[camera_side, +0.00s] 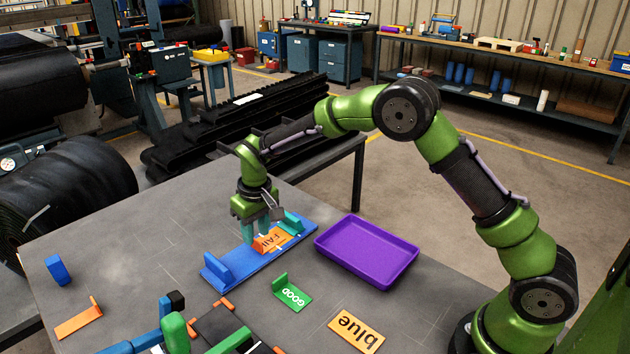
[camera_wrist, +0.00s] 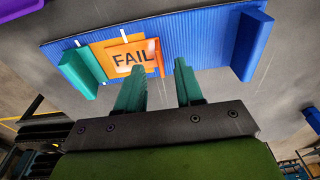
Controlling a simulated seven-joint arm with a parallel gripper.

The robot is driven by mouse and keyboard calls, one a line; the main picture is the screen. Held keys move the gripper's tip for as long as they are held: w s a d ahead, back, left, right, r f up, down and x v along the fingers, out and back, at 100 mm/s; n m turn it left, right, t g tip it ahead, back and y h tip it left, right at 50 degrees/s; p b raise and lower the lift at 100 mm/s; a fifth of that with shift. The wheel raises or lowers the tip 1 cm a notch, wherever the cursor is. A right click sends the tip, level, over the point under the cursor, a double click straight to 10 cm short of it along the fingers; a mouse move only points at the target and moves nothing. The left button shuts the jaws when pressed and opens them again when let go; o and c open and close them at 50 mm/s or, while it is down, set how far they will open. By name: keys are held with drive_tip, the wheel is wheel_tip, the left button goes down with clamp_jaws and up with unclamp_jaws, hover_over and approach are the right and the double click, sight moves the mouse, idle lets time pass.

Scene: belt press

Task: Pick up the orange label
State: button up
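An orange label reading "FAIL" (camera_side: 277,239) lies on the blue ribbed base (camera_side: 232,264). It also shows in the wrist view (camera_wrist: 122,60), with a raised orange edge at its right end. My gripper (camera_side: 258,226) is above and beside this label. In the wrist view, my gripper's two teal fingers (camera_wrist: 161,72) stand apart with nothing seen held between them; whether they touch the label I cannot tell. A third orange piece with an upright tab (camera_side: 78,319) lies at the left.
A blue block (camera_side: 217,266) and a teal block (camera_side: 292,222) stand at the base's ends. A purple tray (camera_side: 340,258) lies right of it. A green "GOOD" label (camera_side: 291,294), a small blue block (camera_side: 57,269) and a colored frame at the front are also on the table.

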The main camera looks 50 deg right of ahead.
wheel_tip(320, 180, down, 2)
drive_tip(key=shift+w+f, duration=0.1)
drive_tip(key=shift+w, duration=0.05)
clamp_jaws()
drive_tip(key=shift+r, duration=0.2)
